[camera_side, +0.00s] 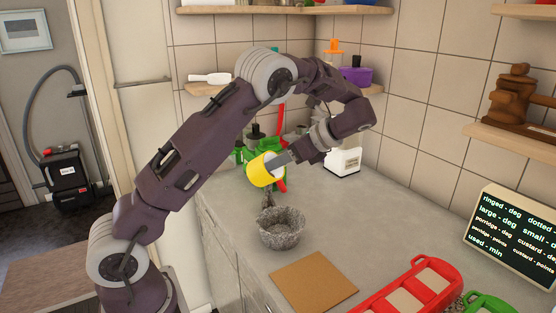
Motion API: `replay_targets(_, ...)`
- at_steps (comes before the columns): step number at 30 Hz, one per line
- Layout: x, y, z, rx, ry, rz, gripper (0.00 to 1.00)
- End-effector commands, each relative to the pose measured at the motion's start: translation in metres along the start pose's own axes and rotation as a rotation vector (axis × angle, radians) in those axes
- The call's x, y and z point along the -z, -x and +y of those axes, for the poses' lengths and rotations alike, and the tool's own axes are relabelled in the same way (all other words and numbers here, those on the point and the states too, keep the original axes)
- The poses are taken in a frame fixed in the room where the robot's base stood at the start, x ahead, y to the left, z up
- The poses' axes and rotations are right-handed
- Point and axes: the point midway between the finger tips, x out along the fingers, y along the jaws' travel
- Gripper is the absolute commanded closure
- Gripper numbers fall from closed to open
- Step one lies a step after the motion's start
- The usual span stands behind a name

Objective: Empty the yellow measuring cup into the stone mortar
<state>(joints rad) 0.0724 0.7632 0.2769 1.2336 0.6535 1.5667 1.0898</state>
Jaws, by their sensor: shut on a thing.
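The yellow measuring cup (260,171) is held in the air above the counter, tilted. My gripper (277,160) is shut on it from the right side. The grey speckled stone mortar (281,232) stands upright on the counter, below the cup and slightly to its right, with a clear gap between them. Something dark and small shows between the cup and the mortar rim, but I cannot tell what it is. The contents of the cup and the bottom of the mortar are hidden.
A brown board (313,281) lies in front of the mortar. A red tray (412,290) and a green one (490,304) are at the front right. A dark sign (512,236) stands at the right. Green items (240,153) and a white box (344,161) stand behind.

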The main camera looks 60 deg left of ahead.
Motion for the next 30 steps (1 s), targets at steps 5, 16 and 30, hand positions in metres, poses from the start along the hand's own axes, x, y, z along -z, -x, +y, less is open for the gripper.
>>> replay_targets(5,0.0007,0.0001,-0.0001,-0.003,0.002,-0.095,1.0)
replay_targets(16,0.0063,0.0005,-0.0002,-0.005,0.0,-0.252,1.0)
replay_targets(30,0.0053,0.0003,-0.0002,-0.006,0.003,-0.261,1.0)
